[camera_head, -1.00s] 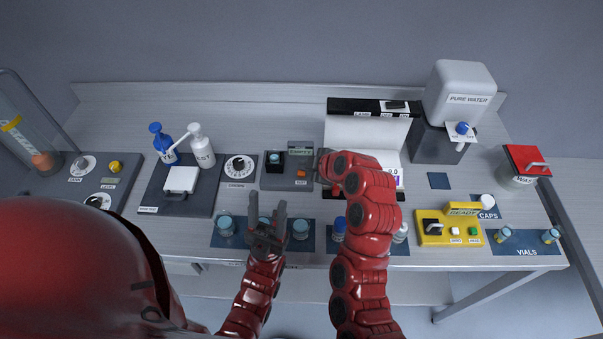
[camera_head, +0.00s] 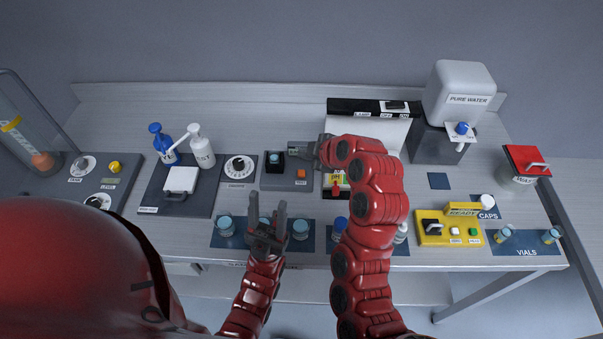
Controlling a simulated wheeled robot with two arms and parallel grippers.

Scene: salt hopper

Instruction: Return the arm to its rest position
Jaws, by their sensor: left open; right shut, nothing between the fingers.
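My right arm reaches up over the middle of the bench. Its gripper (camera_head: 311,151) is shut and empty, above the right side of the grey tester (camera_head: 290,182) with an orange button and a dark block. My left gripper (camera_head: 267,224) is open and empty, fingers pointing up the picture, over the front mat that holds blue-lidded jars (camera_head: 226,226). The white panel behind and part of the front mat with bottles are hidden by my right arm.
Left of the tester are a dial box (camera_head: 239,168), squeeze bottles (camera_head: 202,151) and a white-lidded unit (camera_head: 181,180). Right are the water dispenser (camera_head: 459,95), the yellow READY box (camera_head: 448,228), vials (camera_head: 503,235) and a red-lidded waste bin (camera_head: 525,162).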

